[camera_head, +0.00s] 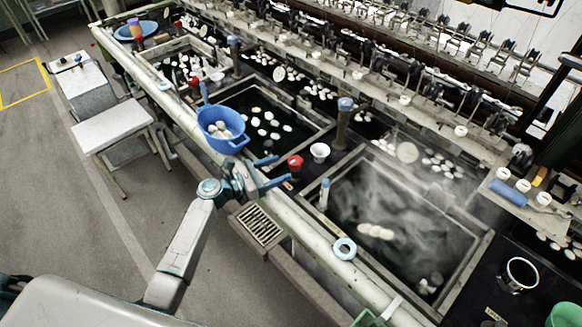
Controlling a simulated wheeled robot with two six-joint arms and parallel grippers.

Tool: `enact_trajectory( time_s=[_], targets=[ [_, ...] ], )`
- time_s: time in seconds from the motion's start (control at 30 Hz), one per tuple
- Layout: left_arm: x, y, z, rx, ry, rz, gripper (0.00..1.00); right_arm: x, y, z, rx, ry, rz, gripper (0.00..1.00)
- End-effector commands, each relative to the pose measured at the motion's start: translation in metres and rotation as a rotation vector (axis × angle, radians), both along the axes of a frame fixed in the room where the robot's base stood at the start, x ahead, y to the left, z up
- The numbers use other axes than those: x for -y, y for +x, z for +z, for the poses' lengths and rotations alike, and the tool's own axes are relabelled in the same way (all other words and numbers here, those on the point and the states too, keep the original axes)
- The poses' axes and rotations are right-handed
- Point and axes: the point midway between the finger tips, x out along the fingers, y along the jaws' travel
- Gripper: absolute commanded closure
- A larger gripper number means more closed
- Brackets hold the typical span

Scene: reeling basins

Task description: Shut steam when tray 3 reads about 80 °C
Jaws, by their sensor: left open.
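My left gripper (273,171) is open at the front rail, its fingers pointing right. A red knob (295,161) stands just beyond its fingertips, seemingly apart from them; I cannot tell the exact gap. The steaming basin (345,252) lies to the right, with dark water, pale cocoons (376,231) and steam drifting over it. A pale upright stick with a blue top (324,193), perhaps a thermometer, stands at its left corner; no reading is legible. No tray number is legible. My right gripper is out of view.
A blue strainer (220,143) with cocoons sits on the rail left of the gripper. A white cup (320,151) stands behind the red knob. A pale blue ring (345,248) lies on the front rail. A stool (112,128) stands at left on open floor.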

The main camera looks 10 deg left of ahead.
Motion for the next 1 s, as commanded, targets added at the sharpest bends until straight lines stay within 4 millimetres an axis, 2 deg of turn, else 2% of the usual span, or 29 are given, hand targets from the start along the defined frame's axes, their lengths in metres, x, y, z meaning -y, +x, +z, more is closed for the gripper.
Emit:
enact_trajectory(
  time_s=[0.1, 0.23, 1.0],
  targets=[
    [-0.014, -0.012, -0.003, 0.001, 0.003, 0.000, 0.38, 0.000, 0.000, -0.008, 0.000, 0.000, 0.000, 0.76],
    [-0.022, -0.019, -0.001, 0.001, 0.001, -0.001, 0.38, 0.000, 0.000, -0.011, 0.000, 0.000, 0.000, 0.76],
    [-0.023, -0.020, 0.000, 0.001, 0.001, 0.000, 0.38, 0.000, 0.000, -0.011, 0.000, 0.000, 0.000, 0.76]
  ],
)
